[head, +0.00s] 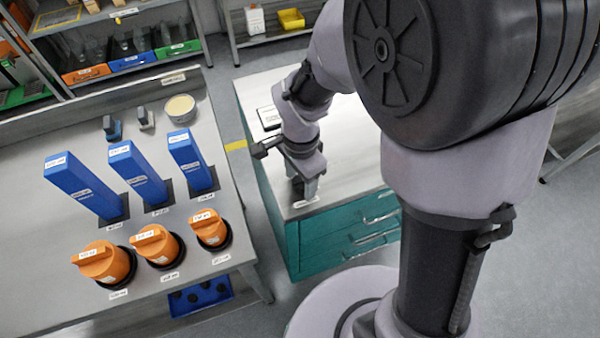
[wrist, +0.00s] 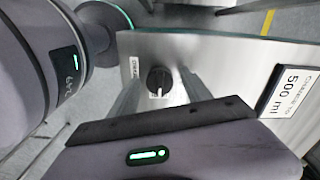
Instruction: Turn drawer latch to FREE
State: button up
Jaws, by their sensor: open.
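The drawer latch is a round black knob (wrist: 159,81) on the steel top of the teal drawer cabinet (head: 292,240). A small white label (wrist: 135,67) sits beside it; its text is too small to read surely. My gripper (head: 304,190) points down over the cabinet top near its front edge. In the wrist view its two grey fingers (wrist: 156,84) stand apart, one on each side of the knob. I cannot tell whether they touch it. The knob is hidden behind my gripper in the head view. Its FREE or locked setting is not readable.
A sign reading 500 ml (wrist: 285,100) lies on the cabinet top. The cabinet's drawers (head: 350,238) look shut. A steel bench (head: 40,170) at left holds blue blocks (head: 135,172) and orange parts (head: 157,245), with a floor gap between. Shelves (head: 130,50) stand behind.

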grip_shut()
jog(key=shift+n, duration=0.3)
jog(key=n+p, duration=0.1)
jog(key=n, duration=0.2)
jog(key=shift+r+n, duration=0.1)
jog(key=shift+n, duration=0.3)
jog(key=n+p, duration=0.1)
jog(key=n, duration=0.3)
jog(key=shift+n, duration=0.3)
jog(key=n+p, duration=0.1)
jog(key=n, duration=0.3)
jog(key=shift+p, duration=0.3)
jog(key=shift+n+p, duration=0.65)
jog(key=shift+n, duration=1.75)
